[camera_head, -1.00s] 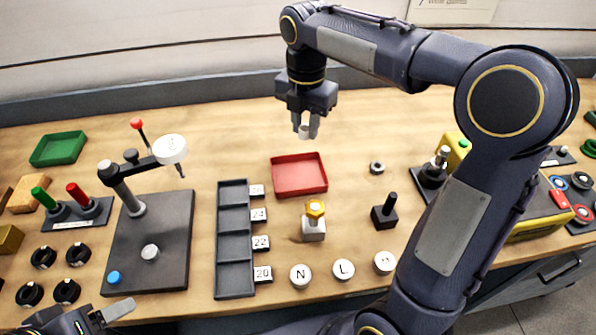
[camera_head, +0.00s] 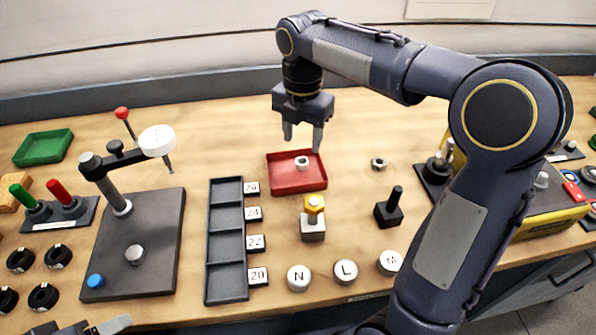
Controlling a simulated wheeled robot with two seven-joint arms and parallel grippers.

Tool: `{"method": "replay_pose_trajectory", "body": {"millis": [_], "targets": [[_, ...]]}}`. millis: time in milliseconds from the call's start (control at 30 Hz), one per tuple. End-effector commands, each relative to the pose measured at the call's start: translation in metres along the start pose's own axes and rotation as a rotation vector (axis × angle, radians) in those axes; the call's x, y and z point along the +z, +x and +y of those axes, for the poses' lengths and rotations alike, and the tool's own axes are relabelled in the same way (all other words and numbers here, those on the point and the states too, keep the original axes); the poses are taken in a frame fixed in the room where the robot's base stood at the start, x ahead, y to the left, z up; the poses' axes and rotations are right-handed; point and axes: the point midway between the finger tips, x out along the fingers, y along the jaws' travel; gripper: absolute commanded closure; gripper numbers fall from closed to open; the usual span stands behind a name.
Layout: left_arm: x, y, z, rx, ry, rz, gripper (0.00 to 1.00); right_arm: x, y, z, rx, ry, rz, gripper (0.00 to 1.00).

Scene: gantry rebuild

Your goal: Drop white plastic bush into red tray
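The red tray (camera_head: 283,181) lies on the table near the middle of the head view. The white plastic bush (camera_head: 302,162) shows as a small pale ring over the tray's far part, below the fingers; it appears to be in the tray, apart from the fingers. My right gripper (camera_head: 303,146) is above the tray's far edge, pointing down, with its fingers spread and nothing between them. My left gripper (camera_head: 108,325) is only partly in view at the bottom left edge; its opening cannot be made out.
A black compartment tray (camera_head: 227,240) with number tags stands left of the red tray. A fixture on a dark plate (camera_head: 140,240) is further left. A metal nut (camera_head: 378,163) and a black post block (camera_head: 389,209) lie to the right. A yellow-topped block (camera_head: 313,222) stands in front.

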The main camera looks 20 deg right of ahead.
Motion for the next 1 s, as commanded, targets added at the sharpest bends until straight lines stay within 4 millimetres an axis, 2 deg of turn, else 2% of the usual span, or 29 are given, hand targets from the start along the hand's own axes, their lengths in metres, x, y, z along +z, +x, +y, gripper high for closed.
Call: {"method": "replay_pose_trajectory", "body": {"millis": [267, 367, 700, 833, 1000], "targets": [[0.0, 0.0, 0.0, 0.0, 0.0, 0.0, 0.35, 0.0, -0.002, 0.0, 0.0, 0.0, 0.0, 0.49], [-0.001, -0.002, 0.001, 0.0, 0.0, 0.0, 0.35, 0.0, -0.012, 0.001, 0.002, 0.0, -0.001, 0.49], [-0.005, -0.01, 0.005, 0.0, 0.0, 0.0, 0.35, 0.0, -0.067, 0.001, 0.002, 0.0, -0.001, 0.49], [-0.006, -0.011, 0.005, 0.0, 0.0, 0.0, 0.35, 0.0, -0.076, 0.0, 0.001, 0.0, -0.001, 0.49], [-0.006, -0.011, 0.005, 0.0, 0.0, 0.0, 0.35, 0.0, -0.078, 0.0, 0.0, 0.0, 0.0, 0.49]]}}
